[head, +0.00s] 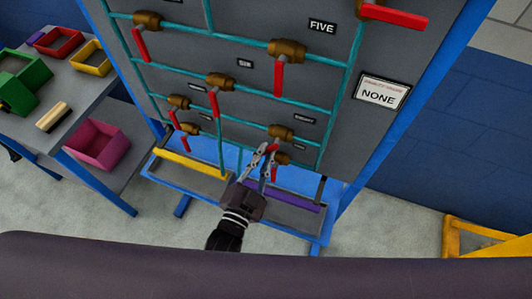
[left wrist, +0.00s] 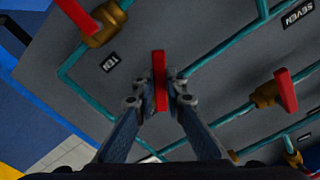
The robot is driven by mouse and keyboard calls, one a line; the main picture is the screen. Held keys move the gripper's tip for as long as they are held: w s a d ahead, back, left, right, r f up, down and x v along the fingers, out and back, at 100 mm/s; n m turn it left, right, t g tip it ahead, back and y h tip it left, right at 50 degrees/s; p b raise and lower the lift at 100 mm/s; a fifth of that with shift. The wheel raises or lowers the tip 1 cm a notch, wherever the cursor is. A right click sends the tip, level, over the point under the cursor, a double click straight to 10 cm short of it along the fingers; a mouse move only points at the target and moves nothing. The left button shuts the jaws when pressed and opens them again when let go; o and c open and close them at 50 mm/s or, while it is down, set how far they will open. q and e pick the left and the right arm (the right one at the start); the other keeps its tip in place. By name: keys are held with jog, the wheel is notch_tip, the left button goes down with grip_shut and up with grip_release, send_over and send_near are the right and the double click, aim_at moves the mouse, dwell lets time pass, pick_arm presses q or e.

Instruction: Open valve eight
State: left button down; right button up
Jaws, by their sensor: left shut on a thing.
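Valve eight (head: 280,131) is a brass valve on a teal pipe at the lower right of the grey panel, beside a small label that reads EIGHT. Its red handle (head: 272,147) points down and a little left. My left gripper (head: 267,151) reaches up from below, with its fingertips at this handle. In the left wrist view, the fingers (left wrist: 160,92) are closed on both sides of a red handle (left wrist: 160,68), which is seen nearly end on. The valve body behind that handle is hidden. My right gripper is in neither view.
A valve (head: 282,158) sits just below, close to the fingers. A valve by a TEN label (left wrist: 109,62) shows in the wrist view. The panel's blue frame (head: 374,165) stands right. A side table (head: 88,104) with coloured bins stands left.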

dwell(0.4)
pick_arm(q)
jog(key=c, duration=2)
grip_release()
jog(key=shift+o, duration=0.2)
jog(key=shift+s, duration=0.1)
jog(key=v, duration=1.1)
jog(key=shift+s+a, duration=0.2)
jog(key=shift+s, duration=0.15)
